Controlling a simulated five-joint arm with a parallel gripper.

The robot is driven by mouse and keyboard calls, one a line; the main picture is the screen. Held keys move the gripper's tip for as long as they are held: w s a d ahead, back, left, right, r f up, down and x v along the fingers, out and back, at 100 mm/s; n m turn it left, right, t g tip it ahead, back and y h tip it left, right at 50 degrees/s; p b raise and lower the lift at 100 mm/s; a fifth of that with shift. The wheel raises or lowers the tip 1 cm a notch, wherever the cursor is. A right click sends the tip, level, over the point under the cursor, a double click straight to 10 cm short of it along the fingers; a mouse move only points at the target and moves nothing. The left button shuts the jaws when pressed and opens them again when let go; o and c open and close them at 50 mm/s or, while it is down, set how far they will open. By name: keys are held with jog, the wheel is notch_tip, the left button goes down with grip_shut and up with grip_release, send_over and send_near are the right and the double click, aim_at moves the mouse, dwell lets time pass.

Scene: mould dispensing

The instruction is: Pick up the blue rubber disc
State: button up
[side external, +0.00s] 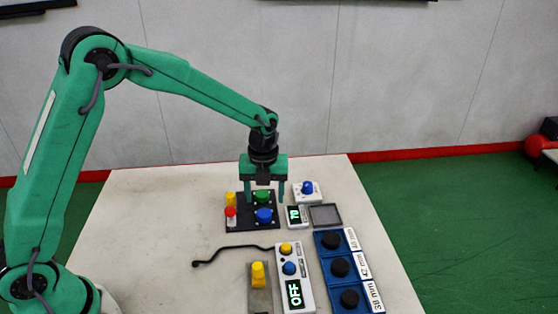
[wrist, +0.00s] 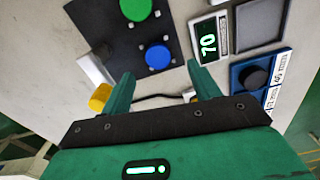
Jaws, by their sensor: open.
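The blue rubber disc (side external: 264,215) lies flat on a black plate (side external: 237,222), just in front of a green disc (side external: 262,196) in the side view. In the wrist view the blue disc (wrist: 158,56) is whole and unobstructed, just beyond the gap between the fingertips, with the green disc (wrist: 135,10) past it at the top edge. My gripper (side external: 265,196) points down over the plate, its fingers spread and nothing between them. It also shows in the wrist view (wrist: 160,75). Its exact height above the plate is hard to tell.
Yellow and red pieces (side external: 231,211) stand at the plate's left. A display reading 70 (side external: 295,216), a grey pad (side external: 325,215) and a white box with blue knob (side external: 307,197) are to the right. Blue trays (side external: 325,256) with black discs and an OFF-display device (side external: 293,270) lie nearer.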

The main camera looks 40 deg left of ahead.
aim_at(264, 213)
jog(key=shift+s+a+f, duration=0.1)
jog(key=shift+s+f, duration=0.05)
jog(key=shift+f, duration=2.7)
jog(key=c, duration=1)
jog(key=shift+c, duration=0.2)
jog(key=shift+r, duration=0.75)
jog(key=r, duration=0.3)
jog(key=shift+s+d+r, duration=0.1)
jog(key=shift+s+d, duration=0.1)
jog(key=shift+d, duration=0.1)
jog(key=s+d+r, duration=0.6)
jog(key=s+d, duration=0.1)
jog(key=d, duration=0.1)
jog(key=shift+r, duration=0.2)
jog(key=shift+d, duration=0.1)
